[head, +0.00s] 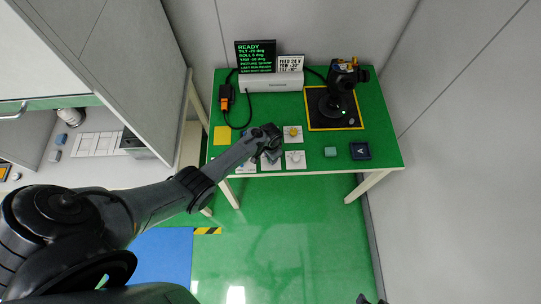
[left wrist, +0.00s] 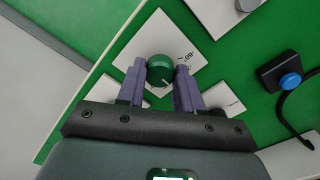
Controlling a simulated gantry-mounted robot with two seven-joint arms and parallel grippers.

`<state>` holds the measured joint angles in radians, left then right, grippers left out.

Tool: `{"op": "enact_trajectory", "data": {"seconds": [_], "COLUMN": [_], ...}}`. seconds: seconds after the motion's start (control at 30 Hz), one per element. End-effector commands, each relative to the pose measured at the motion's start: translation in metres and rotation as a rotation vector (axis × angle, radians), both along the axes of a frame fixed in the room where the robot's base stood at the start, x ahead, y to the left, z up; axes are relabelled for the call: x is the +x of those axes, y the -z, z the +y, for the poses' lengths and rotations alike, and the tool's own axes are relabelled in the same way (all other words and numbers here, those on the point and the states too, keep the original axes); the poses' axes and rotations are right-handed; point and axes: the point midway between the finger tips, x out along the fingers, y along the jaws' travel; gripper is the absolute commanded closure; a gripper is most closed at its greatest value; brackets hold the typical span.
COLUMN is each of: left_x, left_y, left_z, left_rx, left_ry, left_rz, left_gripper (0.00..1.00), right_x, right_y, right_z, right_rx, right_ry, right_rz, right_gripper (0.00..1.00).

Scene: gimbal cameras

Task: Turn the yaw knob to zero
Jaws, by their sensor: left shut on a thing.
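A green knob (left wrist: 160,70) with a pale pointer line sits on a white plate (left wrist: 176,44) in the left wrist view. My left gripper (left wrist: 160,78) has its two fingers on either side of the knob and is shut on it. The plate's printed label is too partial to read as yaw. In the head view my left gripper (head: 270,150) is over the plates at the table's front edge and hides the knob. A black screen (head: 256,56) shows READY and green lines for tilt, roll and yaw; the yaw figure is too small to read surely.
Plates with a yellow knob (head: 292,132) and a pale knob (head: 295,157) stand close by. A camera gimbal (head: 342,88) stands on a black mat (head: 318,118) at the right. A blue button (left wrist: 290,81) on a black box and its cable show in the left wrist view.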

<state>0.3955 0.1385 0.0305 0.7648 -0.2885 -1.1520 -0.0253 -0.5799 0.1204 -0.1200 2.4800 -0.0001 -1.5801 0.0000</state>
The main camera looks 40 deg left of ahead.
Motion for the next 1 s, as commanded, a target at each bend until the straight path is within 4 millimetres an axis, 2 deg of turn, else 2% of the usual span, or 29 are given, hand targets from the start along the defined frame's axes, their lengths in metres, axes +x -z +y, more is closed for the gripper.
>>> {"op": "enact_trajectory", "data": {"seconds": [0.13, 0.17, 0.3, 0.33, 0.67, 0.87, 1.0], "left_x": [0.0, 0.0, 0.0, 0.0, 0.0, 0.0, 0.0], "left_y": [0.001, 0.001, 0.001, 0.0, -0.002, -0.023, -0.047], "left_z": [0.0, 0.0, 0.0, 0.0, 0.0, 0.0, 0.0], "left_rx": [0.001, 0.001, 0.0, 0.0, 0.0, 0.0, -0.001], "left_ry": [-0.001, -0.002, -0.002, -0.002, -0.002, 0.0, -0.001], "left_rz": [-0.001, -0.001, -0.001, -0.001, -0.001, -0.002, -0.003], "left_gripper": [0.95, 0.63, 0.42, 0.39, 0.39, 0.39, 0.39], "right_x": [0.0, 0.0, 0.0, 0.0, 0.0, 0.0, 0.0], "right_y": [0.0, 0.0, 0.0, 0.0, -0.001, -0.01, -0.018], "right_z": [0.0, 0.0, 0.0, 0.0, 0.0, 0.0, 0.0], "right_rx": [0.0, 0.0, 0.0, 0.0, 0.0, 0.0, 0.0], "right_ry": [0.0, 0.0, 0.0, 0.0, 0.0, 0.0, 0.0], "right_rz": [0.0, 0.0, 0.0, 0.0, 0.0, 0.001, 0.001], "right_gripper": [0.57, 0.57, 0.57, 0.57, 0.57, 0.57, 0.57]}}
